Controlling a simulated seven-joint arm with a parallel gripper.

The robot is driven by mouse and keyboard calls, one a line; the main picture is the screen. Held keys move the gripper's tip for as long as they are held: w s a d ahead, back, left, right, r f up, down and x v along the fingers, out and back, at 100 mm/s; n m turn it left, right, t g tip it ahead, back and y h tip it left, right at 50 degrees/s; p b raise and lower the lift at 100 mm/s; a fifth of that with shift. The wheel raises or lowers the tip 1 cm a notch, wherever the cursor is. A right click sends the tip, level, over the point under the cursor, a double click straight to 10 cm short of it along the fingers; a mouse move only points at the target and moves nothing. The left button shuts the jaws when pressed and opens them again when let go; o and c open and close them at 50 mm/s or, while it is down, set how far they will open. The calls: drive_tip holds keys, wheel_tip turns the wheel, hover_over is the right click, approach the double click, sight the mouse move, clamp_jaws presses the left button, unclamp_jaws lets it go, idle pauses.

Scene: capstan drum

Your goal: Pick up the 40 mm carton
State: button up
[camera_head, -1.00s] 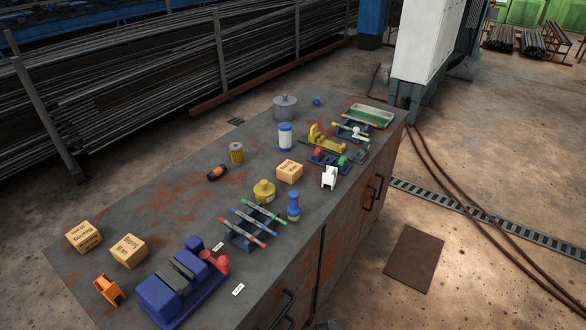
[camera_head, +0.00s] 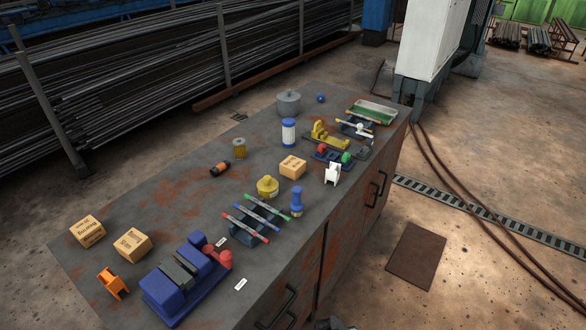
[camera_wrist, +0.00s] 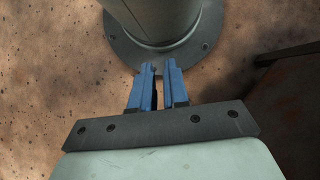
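Three tan cartons with dark print stand on the workbench (camera_head: 180,200) in the head view. One carton (camera_head: 88,231) is at the near left corner, a second carton (camera_head: 132,245) is just right of it, and a third carton (camera_head: 292,167) is near the middle. The print is too small to tell which one is marked 40 mm. My gripper (camera_wrist: 159,68) shows in the wrist view with two blue fingers, a narrow gap between them and nothing held. No carton shows in the wrist view.
Near the left cartons are an orange stand (camera_head: 112,283) and a blue vise (camera_head: 184,280). A rack with coloured rods (camera_head: 254,220), a yellow pot (camera_head: 267,187) and a blue figure-shaped piece (camera_head: 297,202) stand near the middle carton. The bench's left middle is mostly clear.

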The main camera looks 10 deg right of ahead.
drive_tip(key=o, duration=1.6)
drive_tip(key=shift+c, duration=0.2)
